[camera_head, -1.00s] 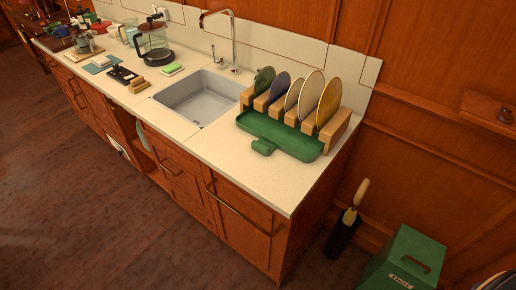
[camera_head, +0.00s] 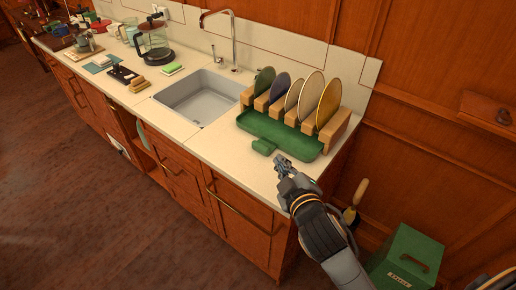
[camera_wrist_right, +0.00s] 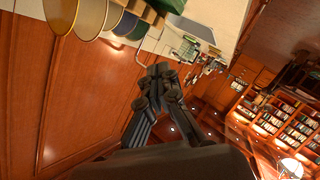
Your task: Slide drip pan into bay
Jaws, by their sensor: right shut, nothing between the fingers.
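The green drip pan (camera_head: 282,136) lies on the white countertop along the front of the wooden plate rack (camera_head: 334,131). Its short tab handle (camera_head: 263,146) sticks out toward the counter's front edge. The rack holds several upright plates (camera_head: 329,102). How far the pan reaches under the rack is hidden. My right gripper (camera_head: 280,160) is shut and empty, just right of the tab and in front of the pan, apparently apart from both. Its closed fingers also show in the right wrist view (camera_wrist_right: 160,70). My left gripper is not in view.
A sink (camera_head: 195,97) with a tall faucet (camera_head: 234,42) lies left of the rack. A coffee pot (camera_head: 154,47) and small items stand farther left. A green box (camera_head: 403,262) stands on the floor at right. The counter's front right is bare.

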